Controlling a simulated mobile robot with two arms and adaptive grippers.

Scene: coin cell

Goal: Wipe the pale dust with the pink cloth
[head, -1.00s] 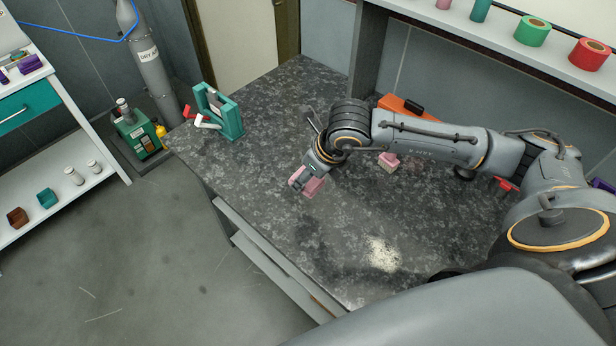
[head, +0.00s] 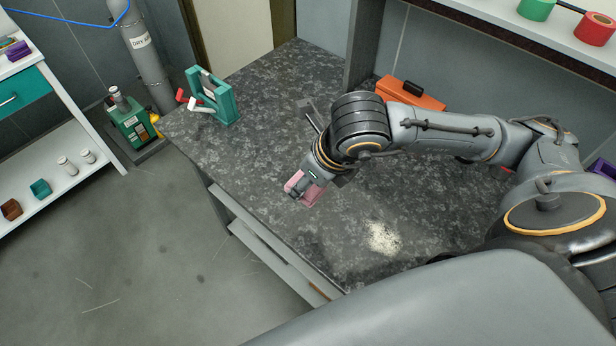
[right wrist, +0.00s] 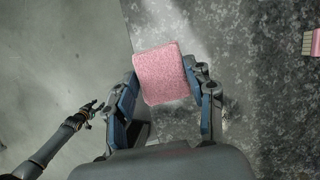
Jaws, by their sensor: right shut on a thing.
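The pink cloth (head: 311,194) is in my right gripper (head: 300,188), over the dark speckled bench near its front-left edge. In the right wrist view the cloth (right wrist: 161,74) is a pink pad between the two fingers of my right gripper (right wrist: 166,88), which is shut on it. I cannot tell whether the cloth touches the bench. The pale dust (head: 383,238) is a cream patch on the bench, to the right of and nearer than the cloth, apart from it. My left gripper (right wrist: 88,112) shows only in the right wrist view, open and empty over the floor.
A pink brush (right wrist: 315,43) lies on the bench (head: 265,120); my arm hides it in the head view. A teal frame (head: 213,98) with red and white handles stands at the back left. An orange box (head: 412,94) lies at the back. The bench between cloth and dust looks clear.

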